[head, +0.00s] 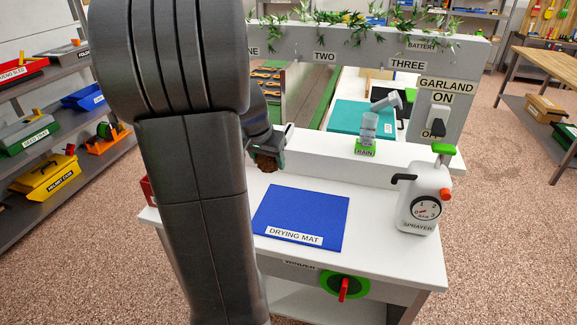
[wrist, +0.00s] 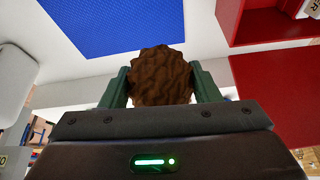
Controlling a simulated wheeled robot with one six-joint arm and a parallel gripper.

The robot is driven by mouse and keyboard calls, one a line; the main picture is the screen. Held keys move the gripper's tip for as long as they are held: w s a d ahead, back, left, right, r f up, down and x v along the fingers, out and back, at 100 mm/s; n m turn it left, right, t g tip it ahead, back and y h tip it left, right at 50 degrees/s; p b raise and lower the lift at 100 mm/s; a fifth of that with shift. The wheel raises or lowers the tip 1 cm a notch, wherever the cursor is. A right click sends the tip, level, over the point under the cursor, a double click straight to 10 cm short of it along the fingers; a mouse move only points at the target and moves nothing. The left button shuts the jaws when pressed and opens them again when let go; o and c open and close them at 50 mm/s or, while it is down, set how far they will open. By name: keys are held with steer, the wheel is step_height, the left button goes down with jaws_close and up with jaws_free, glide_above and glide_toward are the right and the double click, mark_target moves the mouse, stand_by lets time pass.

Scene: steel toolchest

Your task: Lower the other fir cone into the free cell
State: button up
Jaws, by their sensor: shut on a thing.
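My gripper (head: 268,157) is shut on a brown, scaly fir cone (head: 265,164) and holds it above the white worktop, behind the mat's left corner. In the wrist view the cone (wrist: 160,73) sits between the two green fingers of my gripper (wrist: 161,86). A red box (wrist: 233,15) with open space inside shows at the upper right of the wrist view, apart from the cone. In the head view only a sliver of red (head: 148,190) shows left of my arm. No cells and no second cone can be made out.
A blue drying mat (head: 300,212) lies flat on the worktop (head: 385,262). A white sprayer (head: 424,200) stands at the right end. A rain gauge (head: 367,135) stands on the raised back ledge. Above it runs a grey beam (head: 340,47) with garland. My arm hides the left side.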

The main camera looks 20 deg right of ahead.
steer(key=w+a+b, duration=0.1)
steer(key=w+a, duration=0.3)
steer(key=a, duration=0.4)
steer(key=w+a+f, duration=0.1)
steer(key=w+a, duration=0.3)
steer(key=a, duration=0.4)
steer(key=shift+b, duration=0.35)
steer(key=shift+w+d, duration=0.2)
steer(key=shift+w, duration=0.05)
steer(key=shift+w+d, duration=0.1)
steer(key=shift+f, duration=0.1)
steer(key=shift+f+b, duration=4.25)
steer(key=shift+f, duration=1)
steer(key=shift+f+b, duration=1.9)
steer(key=shift+f, duration=0.45)
